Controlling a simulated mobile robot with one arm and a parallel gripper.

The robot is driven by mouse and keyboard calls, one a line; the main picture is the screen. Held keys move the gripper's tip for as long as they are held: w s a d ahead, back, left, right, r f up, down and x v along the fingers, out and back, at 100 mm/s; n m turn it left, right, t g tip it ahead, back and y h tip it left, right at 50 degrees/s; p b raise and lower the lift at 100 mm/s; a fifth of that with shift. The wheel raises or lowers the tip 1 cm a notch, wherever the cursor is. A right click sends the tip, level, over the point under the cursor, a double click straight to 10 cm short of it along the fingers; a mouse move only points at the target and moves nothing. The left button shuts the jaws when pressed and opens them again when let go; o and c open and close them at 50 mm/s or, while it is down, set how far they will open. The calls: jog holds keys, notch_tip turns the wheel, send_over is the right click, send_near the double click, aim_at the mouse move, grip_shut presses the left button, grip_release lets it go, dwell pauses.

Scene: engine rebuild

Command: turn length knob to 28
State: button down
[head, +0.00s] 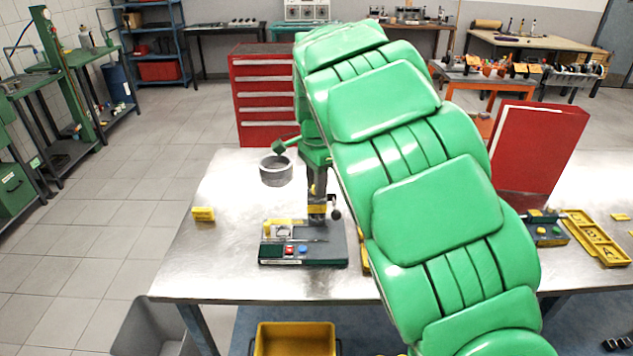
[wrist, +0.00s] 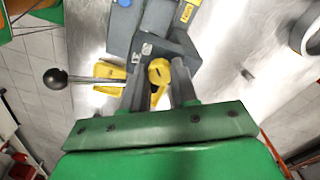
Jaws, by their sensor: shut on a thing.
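In the wrist view, a yellow knob (wrist: 159,72) sits on a grey machine (wrist: 122,38). My gripper (wrist: 159,86) is shut on the yellow knob, with one dark finger on each side of it. No number or scale can be read on the knob. In the head view, a small bench machine with a grey base (head: 335,252) stands on the metal table. My green arm covers the space to its right and hides the knob and my fingertips there.
A lever with a black ball (wrist: 54,78) sticks out left of the knob. A grey metal ring (head: 276,172) stands on the table (head: 225,265) behind the machine. A small yellow block (head: 203,214) lies left, and a red box (head: 540,148) stands right. The table's front left is clear.

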jog(key=shift+n, duration=0.4)
jog(key=n, duration=0.3)
jog(key=shift+n, duration=0.3)
jog(key=n, duration=1)
jog(key=shift+n, duration=2.3)
jog(key=c, duration=0.9)
grip_release()
jog(key=shift+o, duration=0.2)
